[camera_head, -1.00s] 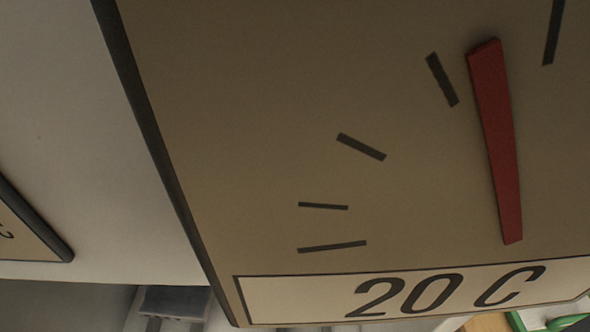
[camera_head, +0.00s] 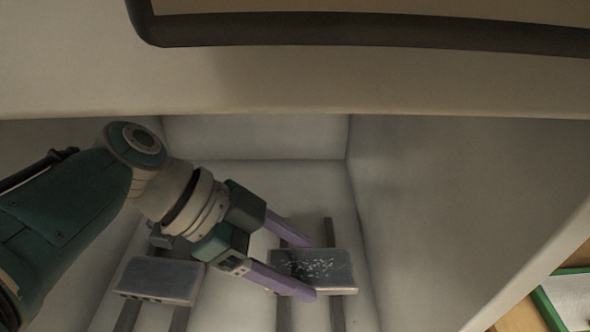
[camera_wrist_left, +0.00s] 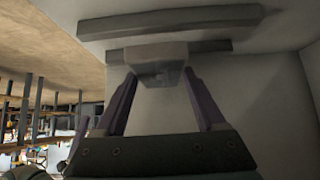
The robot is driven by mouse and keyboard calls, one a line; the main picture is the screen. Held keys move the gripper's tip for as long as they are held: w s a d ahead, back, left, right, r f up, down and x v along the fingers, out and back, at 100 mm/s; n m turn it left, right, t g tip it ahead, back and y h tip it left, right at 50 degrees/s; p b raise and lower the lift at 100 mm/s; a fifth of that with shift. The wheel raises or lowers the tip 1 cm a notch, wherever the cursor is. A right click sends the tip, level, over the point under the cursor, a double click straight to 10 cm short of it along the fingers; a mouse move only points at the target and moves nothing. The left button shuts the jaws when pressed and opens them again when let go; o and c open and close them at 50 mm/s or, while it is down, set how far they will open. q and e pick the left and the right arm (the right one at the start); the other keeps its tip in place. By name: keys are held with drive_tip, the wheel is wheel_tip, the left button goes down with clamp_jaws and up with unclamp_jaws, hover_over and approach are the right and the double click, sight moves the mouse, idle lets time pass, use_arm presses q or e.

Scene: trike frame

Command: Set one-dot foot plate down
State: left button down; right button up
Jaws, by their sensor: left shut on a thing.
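My left gripper (camera_head: 308,267), with purple fingers, is shut on a grey metal plate (camera_head: 338,270) inside a white-walled compartment. The plate has a speckled patch on top and lies over two dark rails (camera_head: 331,232); I cannot tell whether it touches them. No dot mark shows on it, so I cannot read its number. In the left wrist view the plate (camera_wrist_left: 160,72) sits between the fingertips. A second grey plate (camera_head: 160,280), with several dark dots on its front edge, lies on the left rails. My right gripper is not in view.
White compartment walls stand behind and to the right (camera_head: 440,200). A pale ledge (camera_head: 300,85) with a dark-edged panel crosses the top of the head view. A green-edged item (camera_head: 560,300) on wood lies outside at the lower right.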

sight(286, 268)
use_arm(q)
drive_tip(key=shift+f+b, duration=0.65)
drive_tip(key=shift+f, duration=0.8)
unclamp_jaws()
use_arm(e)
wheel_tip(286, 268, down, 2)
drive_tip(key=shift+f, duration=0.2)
use_arm(q)
drive_tip(key=shift+r+p, duration=0.3)
drive_tip(key=p+v, duration=0.4)
drive_tip(key=v, duration=0.2)
drive_tip(key=shift+a+r, duration=0.5)
drive_tip(key=shift+a, duration=0.1)
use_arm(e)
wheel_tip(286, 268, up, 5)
